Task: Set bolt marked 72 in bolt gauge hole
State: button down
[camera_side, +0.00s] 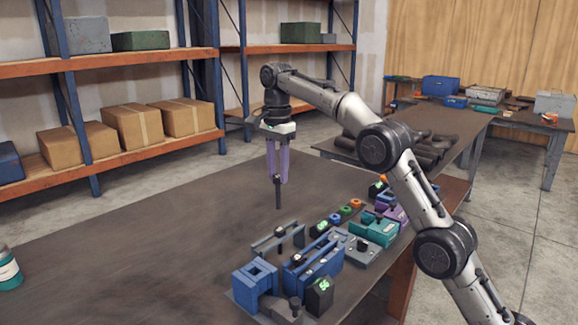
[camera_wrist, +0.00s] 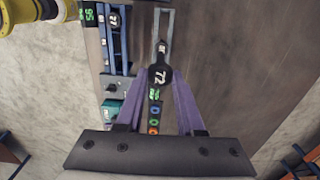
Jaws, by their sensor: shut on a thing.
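My gripper (camera_side: 278,179) has purple fingers and is shut on a dark bolt (camera_side: 279,196), which hangs upright above the table, clear of it. In the wrist view my gripper (camera_wrist: 159,84) points at the row of fixtures, and the bolt head (camera_wrist: 158,75) between the fingertips reads 72. I cannot tell for sure which fixture is the bolt gauge. A grey-blue railed frame (camera_side: 266,243) with a dark bolt standing in it is right of and below the held bolt. A blue railed fixture (camera_side: 312,271) and a blue block with a square opening (camera_side: 254,282) stand nearer the camera.
Black blocks with green numbers, one (camera_side: 319,296) at the front, stand among the fixtures. A grey plate (camera_side: 362,246), a teal block (camera_side: 375,229) and small coloured rings (camera_side: 345,211) sit farther along. The table (camera_side: 150,240) is bare on the left. A container (camera_side: 8,268) stands at the left edge.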

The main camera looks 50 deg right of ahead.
jog(key=s+a, duration=0.3)
jog(key=a, duration=0.4)
jog(key=s+a, duration=0.3)
jog(key=a, duration=0.4)
jog(key=f, duration=0.5)
jog(key=shift+w+d+f, duration=0.1)
jog(key=shift+w+f, duration=0.1)
jog(key=shift+w, duration=0.05)
jog(key=shift+f, duration=0.1)
jog(key=shift+f, duration=1.1)
jog(key=shift+f, duration=2.15)
jog(key=shift+f, duration=1.65)
